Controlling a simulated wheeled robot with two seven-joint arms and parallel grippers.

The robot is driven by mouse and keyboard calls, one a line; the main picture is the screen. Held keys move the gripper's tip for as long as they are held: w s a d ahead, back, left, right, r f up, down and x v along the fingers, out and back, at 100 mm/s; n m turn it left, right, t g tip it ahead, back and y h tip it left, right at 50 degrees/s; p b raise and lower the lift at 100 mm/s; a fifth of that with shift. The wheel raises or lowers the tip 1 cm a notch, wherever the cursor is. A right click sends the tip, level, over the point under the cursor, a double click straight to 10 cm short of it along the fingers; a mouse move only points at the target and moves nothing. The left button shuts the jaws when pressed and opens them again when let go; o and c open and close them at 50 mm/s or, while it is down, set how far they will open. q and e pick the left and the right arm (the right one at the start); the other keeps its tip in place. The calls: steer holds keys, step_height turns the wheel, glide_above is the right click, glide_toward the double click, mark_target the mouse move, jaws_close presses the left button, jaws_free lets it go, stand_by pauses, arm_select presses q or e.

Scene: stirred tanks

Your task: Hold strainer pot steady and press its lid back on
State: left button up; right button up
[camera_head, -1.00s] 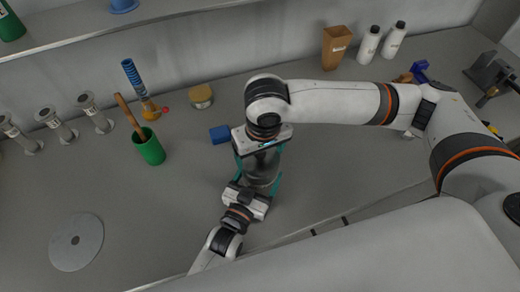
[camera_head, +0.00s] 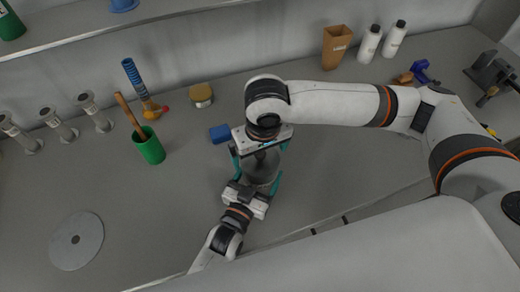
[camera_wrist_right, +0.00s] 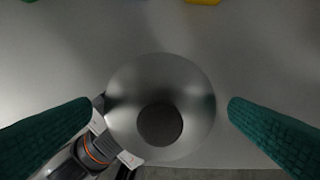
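The strainer pot (camera_head: 262,168) is a grey metal vessel near the front of the bench, below my right wrist. In the right wrist view its round, shiny metal top (camera_wrist_right: 185,85) has a dark disc (camera_wrist_right: 160,124) near the middle; whether this is a lid fully seated I cannot tell. My left gripper (camera_head: 257,172) comes from the front with teal fingers on both sides of the pot, apparently closed on it. My right gripper (camera_wrist_right: 160,105) points down above the pot, its teal fingers wide apart with nothing between the tips.
A blue block (camera_head: 220,133) lies just behind the pot. A green cup (camera_head: 150,150) with a wooden handle, a tan-lidded jar (camera_head: 201,95) and a brown box (camera_head: 336,45) stand farther back. A flat grey disc (camera_head: 77,255) lies front left. The bench between is clear.

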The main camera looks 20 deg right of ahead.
steer(key=shift+r, duration=0.15)
steer(key=shift+r, duration=3.4)
jaws_close()
steer(key=shift+f, duration=0.2)
steer(key=shift+f, duration=1.8)
